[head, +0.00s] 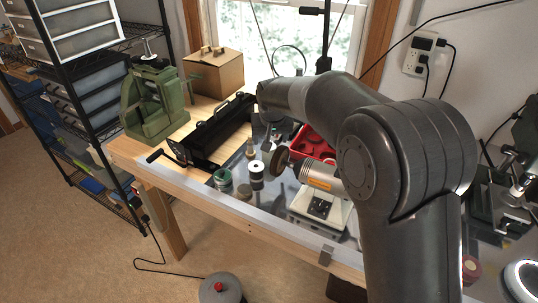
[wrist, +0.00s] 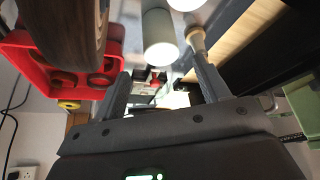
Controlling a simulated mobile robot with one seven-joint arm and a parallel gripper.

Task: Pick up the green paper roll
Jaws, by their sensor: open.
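A short green roll (head: 222,181) stands upright near the front edge of the workbench in the head view, left of a white-and-black roll (head: 257,176). I take it for the green paper roll. My gripper (wrist: 158,84) is open in the wrist view, with its two fingers apart and nothing held between them. A pale cylinder (wrist: 160,42) shows beyond the fingers; I cannot tell whether it is the green roll. In the head view my arm reaches over the bench behind the rolls, and the fingertips are hard to make out.
A bench grinder (head: 318,180) and a red tray (head: 312,143) stand right of the rolls. The tray also shows close by in the wrist view (wrist: 35,62). A black metal tool (head: 215,128), a green press (head: 155,105) and a cardboard box (head: 213,75) occupy the left.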

